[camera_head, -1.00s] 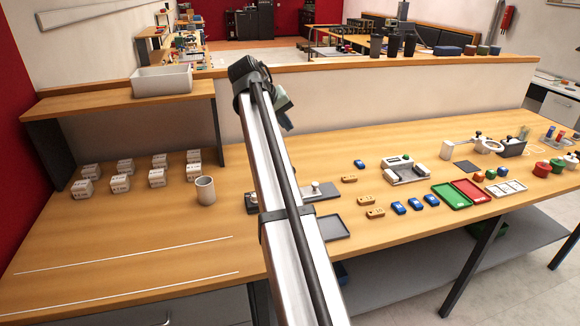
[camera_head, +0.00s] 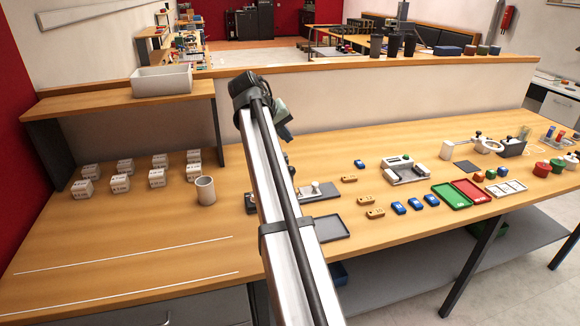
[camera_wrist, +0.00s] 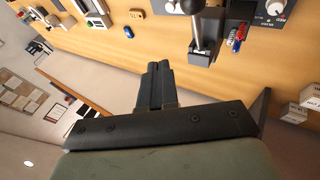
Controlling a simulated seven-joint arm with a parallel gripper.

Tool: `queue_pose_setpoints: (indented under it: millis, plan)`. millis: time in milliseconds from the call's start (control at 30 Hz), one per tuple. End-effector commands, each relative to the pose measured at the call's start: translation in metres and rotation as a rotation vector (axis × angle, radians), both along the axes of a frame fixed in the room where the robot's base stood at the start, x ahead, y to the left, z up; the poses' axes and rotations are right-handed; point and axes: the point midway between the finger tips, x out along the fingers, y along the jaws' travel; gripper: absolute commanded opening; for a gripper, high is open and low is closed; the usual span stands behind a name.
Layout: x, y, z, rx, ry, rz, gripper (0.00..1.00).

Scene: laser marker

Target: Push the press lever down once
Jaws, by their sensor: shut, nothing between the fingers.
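My gripper (camera_wrist: 160,84) shows in the wrist view with its two dark fingers together and nothing between them.
A grey panel with a white dial (camera_wrist: 276,8) and small red and blue parts (camera_wrist: 238,36) lie near the lever. A white cup (camera_head: 205,190) and several white boxes (camera_head: 120,183) stand left. A dark tray (camera_head: 331,228) lies right of my arm. The front left bench is mostly clear.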

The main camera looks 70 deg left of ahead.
Motion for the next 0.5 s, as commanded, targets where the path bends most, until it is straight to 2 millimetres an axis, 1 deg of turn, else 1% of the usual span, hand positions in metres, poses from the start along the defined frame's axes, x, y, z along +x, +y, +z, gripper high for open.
queue_pose_setpoints:
  millis: [33, 300, 500]
  plan:
    - [0.0, -0.003, -0.007, -0.001, 0.0, 0.001, 0.0]
    - [0.0, -0.011, -0.037, -0.001, 0.0, -0.001, 0.0]
    - [0.0, -0.013, -0.05, 0.001, 0.0, 0.0, 0.0]
